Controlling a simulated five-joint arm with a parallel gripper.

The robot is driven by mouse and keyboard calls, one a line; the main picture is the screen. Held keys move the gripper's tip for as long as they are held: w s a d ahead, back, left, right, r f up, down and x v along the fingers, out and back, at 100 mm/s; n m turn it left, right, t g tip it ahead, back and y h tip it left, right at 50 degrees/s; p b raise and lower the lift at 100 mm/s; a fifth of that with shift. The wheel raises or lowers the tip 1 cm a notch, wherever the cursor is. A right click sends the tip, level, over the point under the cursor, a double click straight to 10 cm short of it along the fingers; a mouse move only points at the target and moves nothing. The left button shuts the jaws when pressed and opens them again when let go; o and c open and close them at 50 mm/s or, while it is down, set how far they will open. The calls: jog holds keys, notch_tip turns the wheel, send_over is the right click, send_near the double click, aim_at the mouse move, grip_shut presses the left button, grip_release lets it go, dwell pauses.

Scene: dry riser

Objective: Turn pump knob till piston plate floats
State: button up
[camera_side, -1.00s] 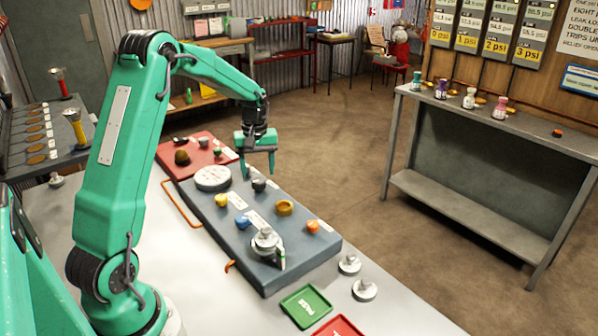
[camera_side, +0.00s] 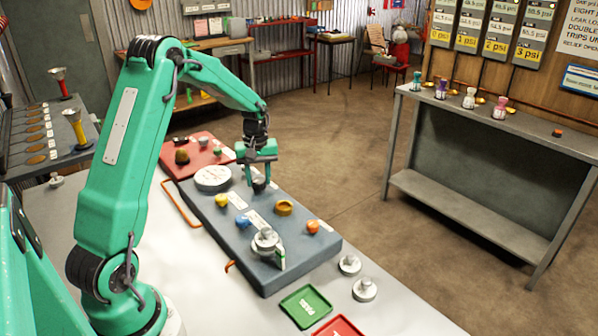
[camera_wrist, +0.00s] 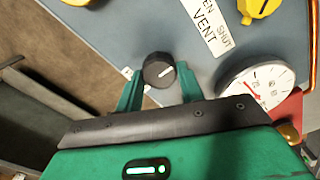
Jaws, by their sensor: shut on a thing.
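A dark round knob (camera_wrist: 158,70) with a white pointer line sits between my fingers in the wrist view. In the side view this dark knob (camera_side: 259,185) is on the blue-grey panel (camera_side: 245,262), just right of the white gauge. My gripper (camera_side: 260,179) is down at the knob and shut on it; in the wrist view the fingers (camera_wrist: 160,88) stand either side of it. A round metal plate with a weight (camera_side: 266,240) sits at the panel's near end, beside a small upright indicator (camera_side: 281,258). Whether the plate floats cannot be told.
The white gauge (camera_side: 213,178) has a red needle in the wrist view (camera_wrist: 257,85). A yellow knob (camera_side: 221,200), blue knob (camera_side: 243,221), brass knob (camera_side: 284,207) and orange knob (camera_side: 313,226) share the panel. Loose weights (camera_side: 364,290) and a green tray (camera_side: 305,306) lie nearby.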

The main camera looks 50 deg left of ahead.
jog(key=shift+m, duration=0.4)
jog(key=m, duration=0.3)
jog(key=shift+w+m, duration=0.1)
jog(key=shift+m, duration=1.6)
jog(key=shift+r, duration=0.1)
jog(key=o, duration=1)
